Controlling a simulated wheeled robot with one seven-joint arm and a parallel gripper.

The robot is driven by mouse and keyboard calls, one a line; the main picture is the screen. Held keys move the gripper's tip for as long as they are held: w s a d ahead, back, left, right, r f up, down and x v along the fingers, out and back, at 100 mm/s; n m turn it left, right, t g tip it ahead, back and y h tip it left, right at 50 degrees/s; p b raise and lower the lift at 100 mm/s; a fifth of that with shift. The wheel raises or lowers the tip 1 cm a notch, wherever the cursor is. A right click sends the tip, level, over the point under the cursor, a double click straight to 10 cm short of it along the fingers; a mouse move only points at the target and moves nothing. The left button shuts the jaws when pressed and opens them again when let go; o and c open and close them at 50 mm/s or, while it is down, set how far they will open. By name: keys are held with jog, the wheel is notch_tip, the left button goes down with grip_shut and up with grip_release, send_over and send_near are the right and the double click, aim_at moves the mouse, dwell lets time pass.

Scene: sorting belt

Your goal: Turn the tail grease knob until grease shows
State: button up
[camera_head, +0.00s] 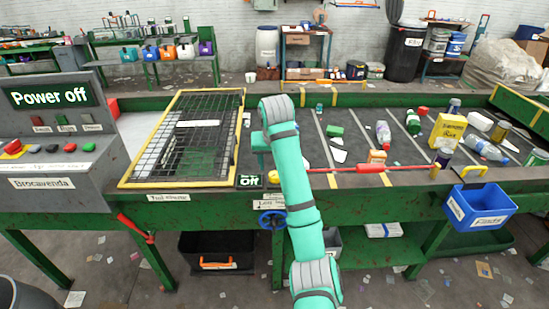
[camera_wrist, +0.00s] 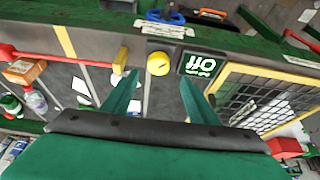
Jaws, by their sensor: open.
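A small round yellow knob (camera_head: 273,177) sits on the belt's near frame, and it also shows in the wrist view (camera_wrist: 158,63). A dark green "Off" display (camera_head: 249,181) is beside it; it appears upside down in the wrist view (camera_wrist: 200,64). A white label (camera_head: 268,204) is on the frame by the knob; its words are too small to read surely. My gripper (camera_wrist: 158,82) is open and empty. In the wrist view the knob lies beyond and between its fingertips, apparently untouched. I see no grease at the knob.
A yellow-edged mesh guard (camera_head: 185,140) is left of the knob. A red bar (camera_head: 350,169) runs along the belt to the right. A blue handwheel (camera_head: 272,220) hangs below. A "Power off" panel (camera_head: 50,95) stands at left, and a blue bin (camera_head: 480,208) at right.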

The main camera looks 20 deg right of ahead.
jog(key=shift+s+v, duration=0.1)
jog(key=shift+v, duration=1.05)
jog(key=shift+s+v, duration=0.15)
jog(key=shift+v, duration=1)
